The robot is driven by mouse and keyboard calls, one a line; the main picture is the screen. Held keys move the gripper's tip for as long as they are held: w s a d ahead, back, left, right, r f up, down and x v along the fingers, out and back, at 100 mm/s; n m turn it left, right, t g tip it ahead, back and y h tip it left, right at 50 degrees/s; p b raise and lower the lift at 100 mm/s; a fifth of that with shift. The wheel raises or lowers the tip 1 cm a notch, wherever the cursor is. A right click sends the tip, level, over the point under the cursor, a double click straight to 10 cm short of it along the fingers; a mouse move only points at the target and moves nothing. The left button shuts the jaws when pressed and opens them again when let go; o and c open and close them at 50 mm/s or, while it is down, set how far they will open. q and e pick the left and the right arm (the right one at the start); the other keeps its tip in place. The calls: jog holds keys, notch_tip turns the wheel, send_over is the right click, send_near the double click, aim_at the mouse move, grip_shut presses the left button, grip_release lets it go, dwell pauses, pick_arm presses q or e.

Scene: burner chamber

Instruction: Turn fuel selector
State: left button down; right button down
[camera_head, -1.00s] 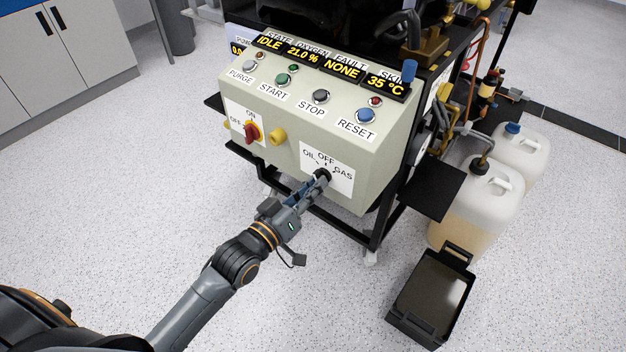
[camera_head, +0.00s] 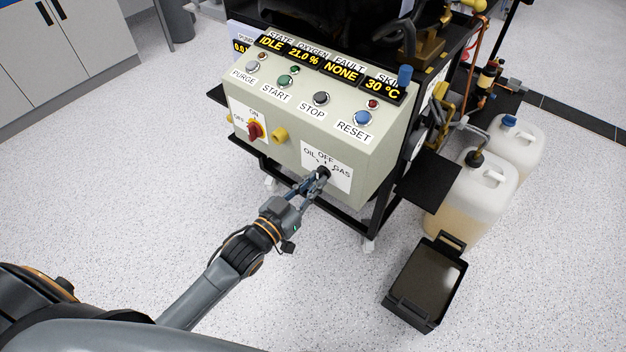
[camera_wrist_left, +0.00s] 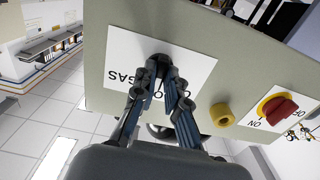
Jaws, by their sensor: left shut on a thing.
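The fuel selector (camera_head: 323,171) is a small black knob on a white plate marked OIL, OFF and GAS (camera_head: 340,178), low on the right of the beige control panel's front. My left gripper (camera_head: 319,178) reaches it from the lower left and is shut on it. In the left wrist view the two fingers (camera_wrist_left: 161,80) close on the black knob (camera_wrist_left: 158,61) at the plate, with the plate's lettering upside down. The fingers hide much of the knob, so I cannot tell where it points. My right gripper is not in view.
The panel holds a red switch on yellow (camera_head: 255,131), a yellow knob (camera_head: 279,135) and a blue reset button (camera_head: 362,118). The display reads IDLE, 21.0 %, NONE and 30 °C. Right are canisters (camera_head: 472,190) and a black tray (camera_head: 405,310). Floor at left is clear.

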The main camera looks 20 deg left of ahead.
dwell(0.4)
pick_arm(q)
jog(key=c, duration=1.4)
grip_release()
jog(key=shift+s, duration=0.1)
jog(key=v, duration=1.1)
jog(key=shift+s+a+r, duration=0.1)
jog(key=shift+s+a, duration=0.05)
jog(key=shift+s, duration=0.25)
